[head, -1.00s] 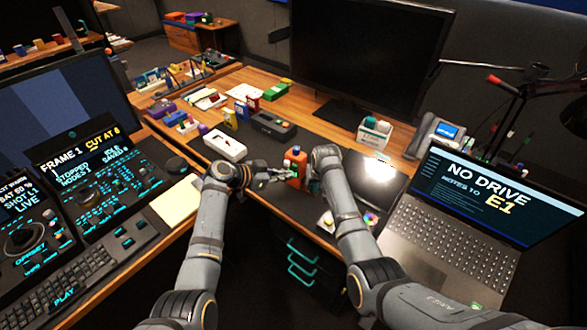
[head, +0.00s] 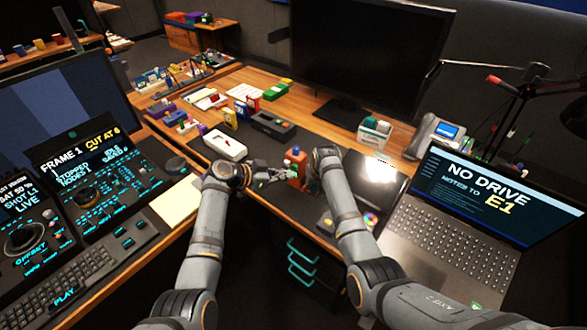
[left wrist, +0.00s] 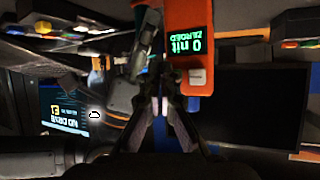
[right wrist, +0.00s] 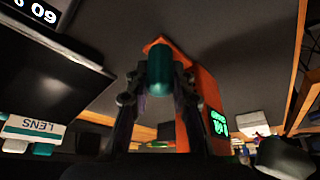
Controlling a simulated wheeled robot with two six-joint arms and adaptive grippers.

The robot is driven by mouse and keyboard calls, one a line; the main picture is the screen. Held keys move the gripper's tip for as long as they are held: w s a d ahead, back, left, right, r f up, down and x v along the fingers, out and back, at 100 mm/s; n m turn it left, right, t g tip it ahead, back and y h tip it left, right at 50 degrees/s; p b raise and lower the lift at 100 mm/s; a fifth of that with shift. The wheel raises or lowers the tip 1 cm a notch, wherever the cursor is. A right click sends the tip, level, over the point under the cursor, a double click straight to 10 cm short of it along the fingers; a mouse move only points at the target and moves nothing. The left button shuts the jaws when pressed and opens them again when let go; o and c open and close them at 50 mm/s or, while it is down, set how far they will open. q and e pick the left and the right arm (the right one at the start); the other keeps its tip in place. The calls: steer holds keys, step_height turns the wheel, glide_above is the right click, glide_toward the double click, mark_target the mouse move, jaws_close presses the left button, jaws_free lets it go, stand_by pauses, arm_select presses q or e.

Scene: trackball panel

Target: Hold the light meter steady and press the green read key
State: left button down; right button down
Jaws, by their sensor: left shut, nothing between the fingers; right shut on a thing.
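The light meter is an orange block (head: 295,166) standing upright at the desk's front edge, between my grippers. In the left wrist view its lit green screen (left wrist: 188,47) reads "0 nit ZEROED". My right gripper (head: 312,182) is shut on the meter from the right. In the right wrist view a teal rounded part (right wrist: 159,75) sits between its fingers, against the orange body (right wrist: 188,88). My left gripper (head: 284,175) is shut and empty, with its tips close to the meter's left side. I cannot tell whether they touch. The green read key cannot be made out.
A white box (head: 224,145) and a dark device (head: 273,125) lie behind my left gripper. A laptop (head: 450,210) is at the right, a monitor (head: 365,55) behind. A yellow note (head: 177,200) lies at the left console.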

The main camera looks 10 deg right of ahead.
arm_select(q)
steer(key=shift+w+d, duration=0.1)
stand_by(0.4)
steer(key=shift+w+d, duration=0.2)
steer(key=shift+w+d, duration=0.3)
steer(key=shift+w, duration=0.1)
stand_by(0.7)
steer(key=shift+s, duration=0.1)
steer(key=shift+s+a, duration=0.6)
steer(key=shift+s, duration=0.05)
steer(key=s+a, duration=0.1)
steer(key=s, duration=0.1)
steer(key=s+a, duration=0.1)
steer(key=a, duration=0.1)
steer(key=shift+s+a, duration=0.15)
steer(key=shift+s, duration=0.2)
steer(key=shift+r, duration=0.1)
stand_by(0.8)
